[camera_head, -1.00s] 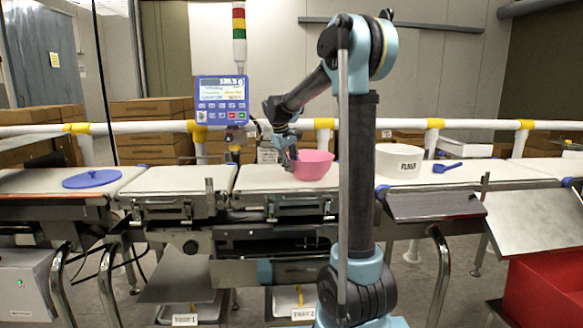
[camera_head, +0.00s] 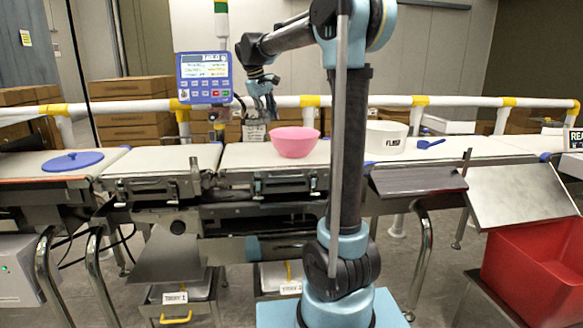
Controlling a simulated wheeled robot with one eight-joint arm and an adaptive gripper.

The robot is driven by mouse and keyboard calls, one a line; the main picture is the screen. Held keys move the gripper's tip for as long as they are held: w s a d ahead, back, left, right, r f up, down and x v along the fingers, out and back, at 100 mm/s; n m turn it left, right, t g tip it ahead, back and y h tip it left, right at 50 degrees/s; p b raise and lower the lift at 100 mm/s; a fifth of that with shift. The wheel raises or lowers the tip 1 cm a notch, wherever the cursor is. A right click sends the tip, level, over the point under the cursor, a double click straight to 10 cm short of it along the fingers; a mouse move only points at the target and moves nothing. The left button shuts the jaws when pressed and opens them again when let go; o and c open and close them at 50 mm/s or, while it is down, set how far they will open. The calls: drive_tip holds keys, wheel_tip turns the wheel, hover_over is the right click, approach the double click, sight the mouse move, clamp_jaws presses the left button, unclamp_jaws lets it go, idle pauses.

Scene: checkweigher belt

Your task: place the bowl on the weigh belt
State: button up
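The pink bowl (camera_head: 296,143) stands upright on a white belt section (camera_head: 243,158), left of my arm's upright link. I cannot tell from the picture which section is the weigh belt. My gripper (camera_head: 268,112) is above and to the left of the bowl, apart from it and holding nothing that I can see. Its fingers point down and are small and dark in this view, so their opening is unclear.
A blue lid (camera_head: 72,162) lies on the left belt. A white tub (camera_head: 386,137) and a blue scoop (camera_head: 430,143) stand to the right. A control panel (camera_head: 204,78) rises behind the belt, near my gripper. A yellow-jointed rail (camera_head: 355,101) runs behind. A red bin (camera_head: 540,265) is at lower right.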

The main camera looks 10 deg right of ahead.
drive_tip(key=s+d+f+m+y, duration=0.1)
drive_tip(key=s+d+f, duration=0.25)
drive_tip(key=s, duration=0.45)
drive_tip(key=s+d+f+m, duration=0.1)
drive_tip(key=s+d+f, duration=0.25)
drive_tip(key=s, duration=0.35)
drive_tip(key=s+d+f+m+y, duration=0.1)
drive_tip(key=s+d+f+m, duration=0.2)
drive_tip(key=s, duration=0.5)
drive_tip(key=s+d+f+m+y, duration=0.1)
drive_tip(key=s+d+f+m, duration=0.1)
drive_tip(key=s+f, duration=1.4)
wheel_tip(320, 180, down, 3)
drive_tip(key=shift+s+r, duration=0.1)
drive_tip(key=shift+s, duration=0.3)
drive_tip(key=shift+d, duration=0.1)
